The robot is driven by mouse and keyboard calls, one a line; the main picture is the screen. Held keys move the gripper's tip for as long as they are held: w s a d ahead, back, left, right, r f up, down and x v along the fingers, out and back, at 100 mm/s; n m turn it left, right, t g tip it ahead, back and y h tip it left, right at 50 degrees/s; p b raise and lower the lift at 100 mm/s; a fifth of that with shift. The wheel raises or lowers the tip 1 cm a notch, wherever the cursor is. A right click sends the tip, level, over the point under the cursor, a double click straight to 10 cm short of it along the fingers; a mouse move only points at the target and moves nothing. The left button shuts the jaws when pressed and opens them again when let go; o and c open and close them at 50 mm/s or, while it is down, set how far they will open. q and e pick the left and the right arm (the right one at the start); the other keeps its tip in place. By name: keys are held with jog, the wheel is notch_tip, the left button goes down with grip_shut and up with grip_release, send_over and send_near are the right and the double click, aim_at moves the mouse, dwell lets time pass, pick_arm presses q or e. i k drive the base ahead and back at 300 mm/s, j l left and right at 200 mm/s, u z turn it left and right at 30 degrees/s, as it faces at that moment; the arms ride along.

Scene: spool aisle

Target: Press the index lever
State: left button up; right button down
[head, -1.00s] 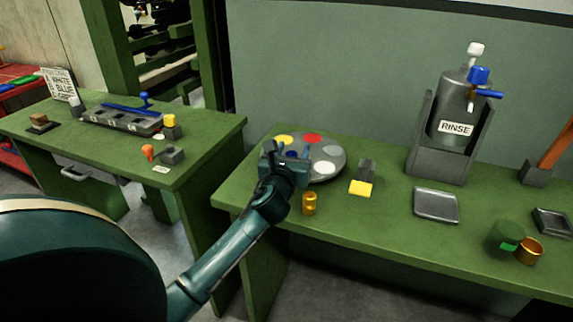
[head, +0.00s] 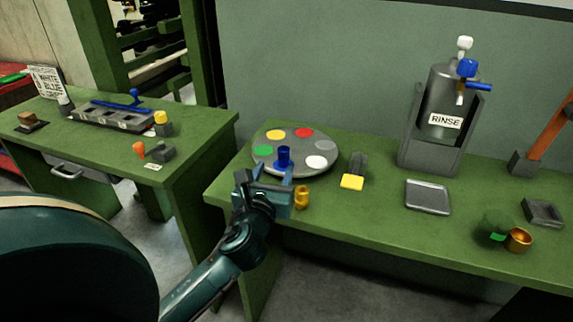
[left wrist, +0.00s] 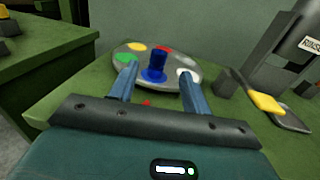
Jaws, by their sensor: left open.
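A lever with a yellow pad (head: 352,182) and a dark grey post sits on the green bench, right of a round grey disc (head: 298,168). I take it for the index lever. The yellow pad also shows at the right in the left wrist view (left wrist: 266,103). The disc carries several coloured spots, and a blue cylinder (head: 284,157) stands upright at its near side. My left gripper (head: 263,180) is open and empty at the bench's front left corner, its fingers pointing toward the disc and apart from the yellow pad. My right gripper is not in view.
A small brass cylinder (head: 302,197) stands close right of my left gripper. A grey tray (head: 428,197), the RINSE tank (head: 446,113) and a brass cup (head: 519,239) are farther right. A second green bench (head: 200,136) stands left across a gap.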

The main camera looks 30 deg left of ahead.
aim_at(352, 181)
jog(key=k+l, duration=0.25)
jog(key=k, duration=0.2)
jog(key=k+l, duration=0.3)
jog(key=k, duration=0.2)
